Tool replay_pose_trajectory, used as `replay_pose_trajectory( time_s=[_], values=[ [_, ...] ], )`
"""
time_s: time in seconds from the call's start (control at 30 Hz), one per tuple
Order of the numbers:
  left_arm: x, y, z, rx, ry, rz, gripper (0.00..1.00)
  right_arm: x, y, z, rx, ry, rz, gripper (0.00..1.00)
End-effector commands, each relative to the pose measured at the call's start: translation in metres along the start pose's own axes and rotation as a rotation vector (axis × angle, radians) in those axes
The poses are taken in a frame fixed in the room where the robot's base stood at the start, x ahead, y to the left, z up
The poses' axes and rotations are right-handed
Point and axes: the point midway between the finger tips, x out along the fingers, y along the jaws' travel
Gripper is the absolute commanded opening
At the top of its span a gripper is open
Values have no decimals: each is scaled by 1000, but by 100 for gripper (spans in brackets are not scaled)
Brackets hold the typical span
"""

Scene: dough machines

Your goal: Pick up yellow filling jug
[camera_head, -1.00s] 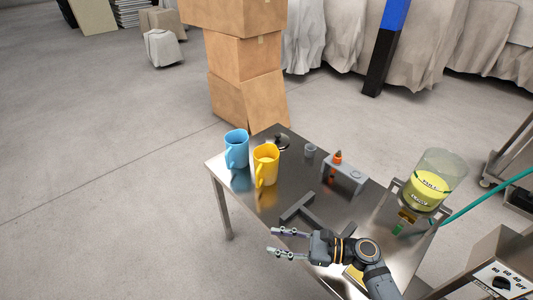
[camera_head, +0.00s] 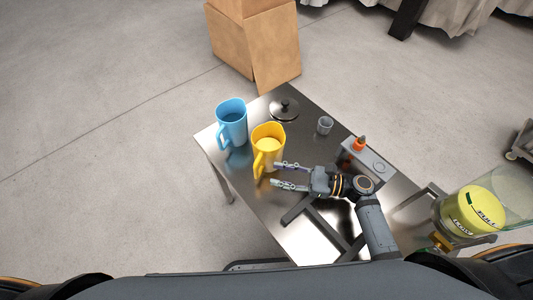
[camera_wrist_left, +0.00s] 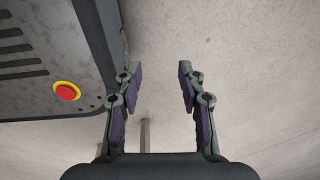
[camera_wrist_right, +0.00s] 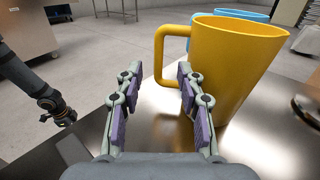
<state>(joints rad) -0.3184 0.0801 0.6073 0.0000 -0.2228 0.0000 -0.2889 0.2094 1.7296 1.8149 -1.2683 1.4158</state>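My right gripper (camera_head: 275,174) is open and empty, just in front of and slightly right of the jug. In the right wrist view the jug (camera_wrist_right: 238,62) is close ahead, right of centre. Its handle shows just beyond the gap between the open fingers (camera_wrist_right: 158,76), nearer the right finger, which covers part of the jug. My left gripper (camera_wrist_left: 160,72) is open and empty over bare floor in the left wrist view.
A blue jug (camera_head: 232,120) stands left of the yellow one. Behind are a dark lid (camera_head: 285,108) and a small grey cup (camera_head: 325,125). A grey holder with an orange-topped item (camera_head: 359,144) and a clear hopper (camera_head: 480,208) are to the right. Cardboard boxes (camera_head: 255,45) stand behind the table.

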Motion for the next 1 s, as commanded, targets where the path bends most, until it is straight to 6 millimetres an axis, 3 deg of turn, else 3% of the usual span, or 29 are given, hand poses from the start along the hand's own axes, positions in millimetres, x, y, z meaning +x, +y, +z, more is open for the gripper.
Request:
replay_pose_trajectory(
  time_s=[0.07, 0.27, 0.4, 0.7, 0.97, 1.0],
  values=[
    [4, 0, -8, -1, 13, 0, 40, 0, 0, -16, 2, -2, -1, 38],
    [0, -1, -35, -2, 54, -1, 40, 17, 0, -13, -1, -1, 0, 38],
    [-1, -1, -33, -2, 50, -1, 40, 23, 0, -12, -1, -3, -1, 38],
    [-6, -1, -21, -1, 31, -1, 40, 72, 0, -11, -1, -3, -1, 38],
    [-5, -1, -21, -1, 30, -1, 40, 76, 0, -13, -2, 0, 0, 38],
    [-5, -1, -21, -1, 31, -1, 40, 75, 0, -13, -2, 0, 0, 34]
  ],
)
